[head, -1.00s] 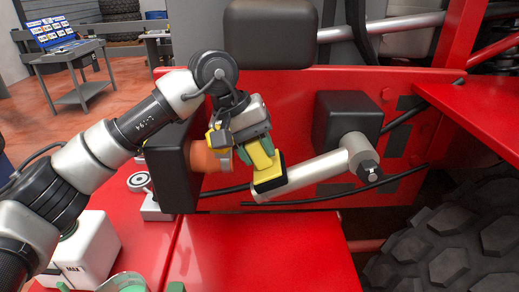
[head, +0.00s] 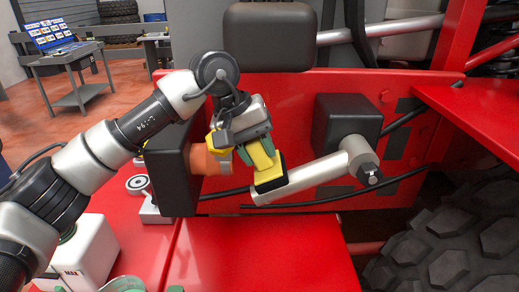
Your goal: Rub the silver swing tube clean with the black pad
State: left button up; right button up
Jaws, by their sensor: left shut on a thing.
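The silver swing tube (head: 318,174) runs from its left end up to a joint below a black box (head: 348,118) on the red truck panel. My left gripper (head: 255,158) is shut on the black pad (head: 270,183), which has a yellow holder above its dark face. The pad lies against the tube's left end, on its upper side; whether it presses firmly I cannot tell. The gripper's fingers are partly hidden by the yellow holder. My right gripper is not in view.
A black block (head: 173,175) with an orange cylinder stands left of the gripper. A black cable runs behind the tube. A large tire (head: 440,245) is at the lower right. A red surface (head: 265,255) below is clear. A white MAX box (head: 85,255) is at the lower left.

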pick_arm(q)
jog(key=shift+s+a+f, duration=0.1)
jog(key=shift+a+f, duration=0.15)
jog(key=shift+f, duration=0.05)
jog(key=shift+d, duration=0.1)
jog(key=shift+d+r, duration=0.15)
jog(key=shift+r, duration=0.15)
jog(key=shift+d+r, duration=0.15)
jog(key=shift+d, duration=0.2)
jog(key=shift+a, duration=0.15)
jog(key=shift+a+f+b, duration=0.4)
jog(key=shift+f+b, duration=0.05)
jog(key=shift+b, duration=0.1)
jog(key=shift+f, duration=0.1)
jog(key=shift+f, duration=0.1)
